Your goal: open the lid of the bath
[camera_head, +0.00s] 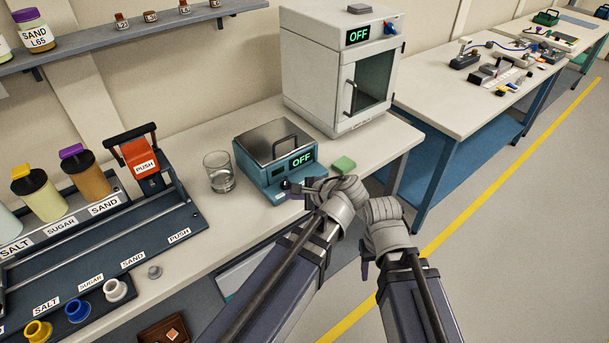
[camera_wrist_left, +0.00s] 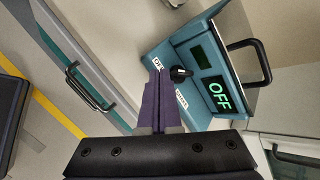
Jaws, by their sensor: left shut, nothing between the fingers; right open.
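The bath (camera_head: 276,172) is a teal box with a flat steel lid (camera_head: 262,138) that looks closed. A black bar handle (camera_head: 285,146) stands on the lid; it also shows in the left wrist view (camera_wrist_left: 262,52). The front panel display reads OFF, with a black knob (camera_wrist_left: 180,73) beside it. My left gripper (camera_head: 293,186) is at the bath's front, lower than the lid handle. Its purple fingers (camera_wrist_left: 158,98) are shut and empty, close to the knob; whether they touch the panel I cannot tell. My right gripper (camera_head: 365,268) is open, beyond the bench edge, partly hidden by its wrist.
A glass beaker (camera_head: 219,172) stands left of the bath and a green block (camera_head: 343,165) to its right. A white oven (camera_head: 335,75) reading OFF stands behind. A dispenser rack (camera_head: 115,225) fills the left bench. Floor is clear at right.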

